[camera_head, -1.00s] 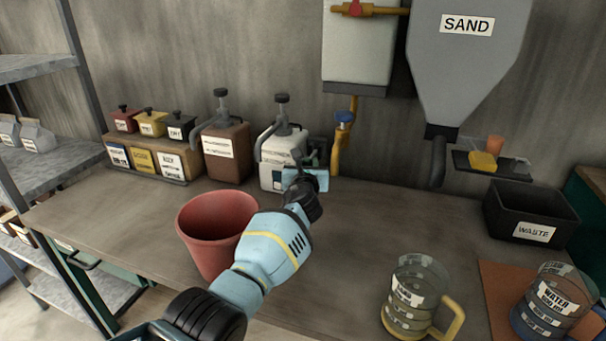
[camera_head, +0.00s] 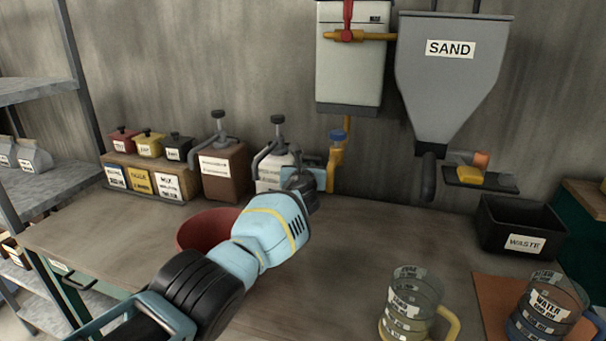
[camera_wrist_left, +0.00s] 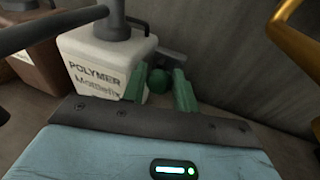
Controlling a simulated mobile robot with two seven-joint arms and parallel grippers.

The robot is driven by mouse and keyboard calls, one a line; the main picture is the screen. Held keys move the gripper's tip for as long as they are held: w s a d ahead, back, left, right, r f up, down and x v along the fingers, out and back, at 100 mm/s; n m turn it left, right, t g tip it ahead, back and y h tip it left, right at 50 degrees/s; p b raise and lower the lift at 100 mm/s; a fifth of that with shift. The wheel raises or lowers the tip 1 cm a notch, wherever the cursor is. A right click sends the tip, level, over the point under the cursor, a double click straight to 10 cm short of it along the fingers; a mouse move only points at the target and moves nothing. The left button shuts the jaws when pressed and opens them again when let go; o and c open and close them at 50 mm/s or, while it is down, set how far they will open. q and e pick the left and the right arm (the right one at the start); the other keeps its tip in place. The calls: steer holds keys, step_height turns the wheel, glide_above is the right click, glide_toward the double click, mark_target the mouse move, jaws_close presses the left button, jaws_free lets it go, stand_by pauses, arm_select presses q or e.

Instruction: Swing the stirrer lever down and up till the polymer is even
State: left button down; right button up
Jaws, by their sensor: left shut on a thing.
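The polymer container (camera_head: 268,180) is a white canister with a black pump top, standing on the bench by the back wall. Its label reads POLYMER in the left wrist view (camera_wrist_left: 92,72). My left gripper (camera_wrist_left: 158,92) is at the canister's right side, its green fingers shut around the dark green ball knob of the stirrer lever (camera_wrist_left: 157,79). A grey bar shows behind the knob. In the head view my left gripper (camera_head: 316,178) hides the knob and covers part of the canister. The polymer inside is not visible. My right gripper is not in view.
A brown canister (camera_head: 222,175) stands left of the polymer. A red bucket (camera_head: 205,228) is partly behind my left arm. A yellow tap pipe (camera_head: 335,160) is close right of the gripper. A waste bin (camera_head: 520,230) and measuring jugs (camera_head: 408,290) stand at right.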

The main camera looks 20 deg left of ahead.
arm_select(q)
steer(key=shift+w+d+r, duration=0.15)
steer(key=shift+d+r, duration=0.05)
steer(key=shift+r, duration=0.65)
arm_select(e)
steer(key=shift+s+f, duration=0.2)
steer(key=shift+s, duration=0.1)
arm_select(q)
steer(key=c, duration=1.5)
jaws_free()
steer(key=o, duration=0.4)
steer(key=shift+f, duration=0.4)
